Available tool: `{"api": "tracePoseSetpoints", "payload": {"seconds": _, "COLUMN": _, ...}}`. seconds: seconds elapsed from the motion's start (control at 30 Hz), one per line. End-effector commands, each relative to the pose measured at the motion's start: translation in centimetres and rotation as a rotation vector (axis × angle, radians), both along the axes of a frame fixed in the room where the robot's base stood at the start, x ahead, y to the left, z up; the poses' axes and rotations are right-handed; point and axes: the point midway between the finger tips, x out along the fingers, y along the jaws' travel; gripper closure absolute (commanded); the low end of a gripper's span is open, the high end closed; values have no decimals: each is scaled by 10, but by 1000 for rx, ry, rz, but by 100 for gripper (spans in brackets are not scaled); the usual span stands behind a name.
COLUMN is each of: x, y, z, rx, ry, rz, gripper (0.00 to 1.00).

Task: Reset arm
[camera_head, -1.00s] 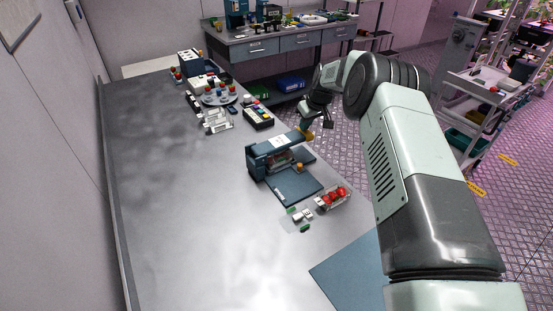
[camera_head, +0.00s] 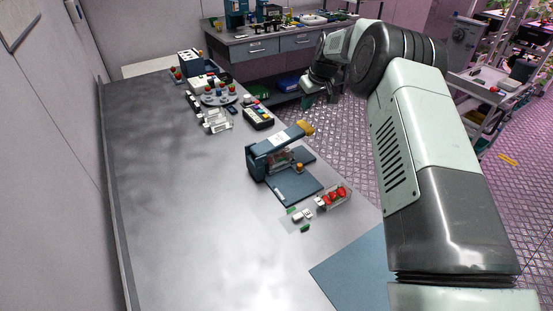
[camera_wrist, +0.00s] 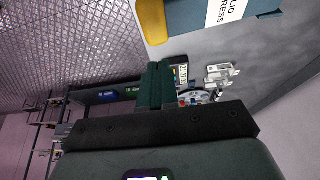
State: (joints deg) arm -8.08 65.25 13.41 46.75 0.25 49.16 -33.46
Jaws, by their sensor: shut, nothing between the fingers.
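The handle also shows in the wrist view (camera_wrist: 152,20), beside the labelled lever, clear of the fingers.
A clear box of red berries (camera_head: 336,196) and small white and green pieces (camera_head: 302,214) lie near the press. A button box (camera_head: 258,118) and round rack (camera_head: 219,95) stand farther back. A grey bench (camera_head: 285,43) is behind. The table's left side is clear.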

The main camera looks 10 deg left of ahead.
Motion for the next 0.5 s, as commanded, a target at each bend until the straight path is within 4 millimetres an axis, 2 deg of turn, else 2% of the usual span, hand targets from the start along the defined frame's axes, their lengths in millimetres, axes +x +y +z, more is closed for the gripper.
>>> {"api": "tracePoseSetpoints", "payload": {"seconds": 0.5, "x": 0, "y": 0, "z": 6, "rx": 0, "ry": 0, "rz": 0, "gripper": 100}}
